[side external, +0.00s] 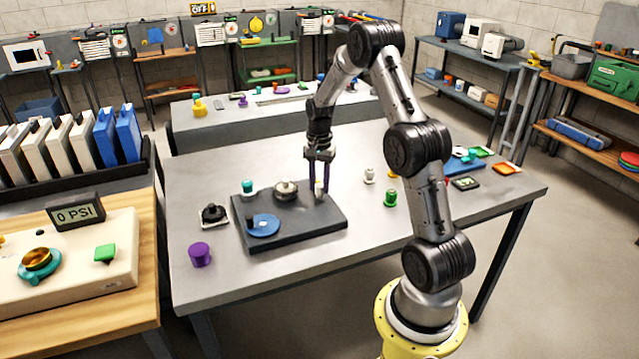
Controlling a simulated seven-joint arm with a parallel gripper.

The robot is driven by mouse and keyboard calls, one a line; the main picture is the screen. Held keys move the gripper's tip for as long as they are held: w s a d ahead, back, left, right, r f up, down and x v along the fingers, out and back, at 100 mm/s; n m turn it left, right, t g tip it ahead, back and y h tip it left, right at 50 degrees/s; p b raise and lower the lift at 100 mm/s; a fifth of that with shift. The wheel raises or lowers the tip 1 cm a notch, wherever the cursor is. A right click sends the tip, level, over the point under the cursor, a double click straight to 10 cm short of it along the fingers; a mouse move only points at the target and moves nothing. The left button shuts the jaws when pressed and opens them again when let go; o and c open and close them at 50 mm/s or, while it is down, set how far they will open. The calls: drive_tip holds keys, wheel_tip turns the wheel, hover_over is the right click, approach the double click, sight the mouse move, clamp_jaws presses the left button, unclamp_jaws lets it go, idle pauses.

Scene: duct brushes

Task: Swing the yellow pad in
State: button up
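I do not clearly make out a yellow pad on the dark board (300,232) on the grey table. The board carries a blue disc (263,226) with a dark post, a teal-topped knob (247,187) and a silver round knob (286,190). A small pale piece (321,198) is at the board's right side. My gripper (319,188) points down over that piece. Its two purple fingers stand a little apart, with their tips at or beside it. Whether they touch it is too small to tell.
A purple cylinder (200,254) and a black round part (213,214) sit left of the board. A green-topped piece (390,198) and a pale piece (369,175) stand to its right. A bench at left holds a gauge reading 0 PSI (75,213). The table's front is clear.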

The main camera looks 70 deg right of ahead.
clamp_jaws()
idle(1.0)
